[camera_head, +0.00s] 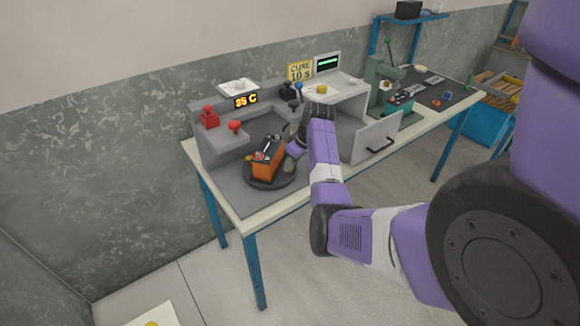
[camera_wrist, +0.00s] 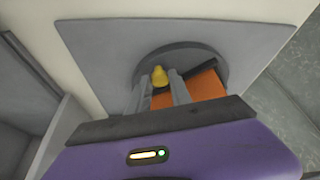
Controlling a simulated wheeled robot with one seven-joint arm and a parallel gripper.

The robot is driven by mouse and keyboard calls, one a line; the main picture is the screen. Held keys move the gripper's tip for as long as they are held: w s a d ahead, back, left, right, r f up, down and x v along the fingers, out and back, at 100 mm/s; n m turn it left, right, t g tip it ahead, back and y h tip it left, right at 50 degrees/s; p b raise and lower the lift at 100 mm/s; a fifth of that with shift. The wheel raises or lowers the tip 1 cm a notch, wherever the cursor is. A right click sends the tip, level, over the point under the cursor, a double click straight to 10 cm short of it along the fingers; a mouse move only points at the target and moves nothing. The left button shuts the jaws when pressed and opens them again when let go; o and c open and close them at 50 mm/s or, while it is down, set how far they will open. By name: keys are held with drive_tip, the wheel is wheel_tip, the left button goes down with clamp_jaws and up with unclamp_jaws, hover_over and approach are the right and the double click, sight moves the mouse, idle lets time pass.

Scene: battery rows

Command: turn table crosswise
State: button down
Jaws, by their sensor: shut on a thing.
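The turntable is a dark round disc (camera_head: 272,185) on the grey mat at the bench's near left end; it also shows in the wrist view (camera_wrist: 190,53). An orange battery block (camera_head: 266,163) with a dark top lies on it, partly hidden in the wrist view (camera_wrist: 205,86). A small yellow knob (camera_wrist: 160,75) at the disc's edge sits between my fingers. My gripper (camera_head: 290,162) is at the right side of the disc, next to the block, and is shut on the knob. The finger contact is partly hidden in the head view.
A grey station with red knobs (camera_head: 209,117) and a "35 C" display (camera_head: 246,100) stands behind the disc. An open grey door (camera_head: 376,138) with a dark handle is to the right of my arm. A green press (camera_head: 383,86) stands further right.

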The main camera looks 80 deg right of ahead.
drive_tip(key=shift+d+n+t+y+b, duration=0.3)
drive_tip(key=shift+d+n+y+b, duration=0.2)
drive_tip(key=shift+d+n+b, duration=0.7)
drive_tip(key=shift+w+n, duration=0.1)
drive_tip(key=shift+n, duration=0.3)
drive_tip(key=c, duration=1.2)
unclamp_jaws()
drive_tip(key=shift+o, duration=0.2)
drive_tip(key=v, duration=0.8)
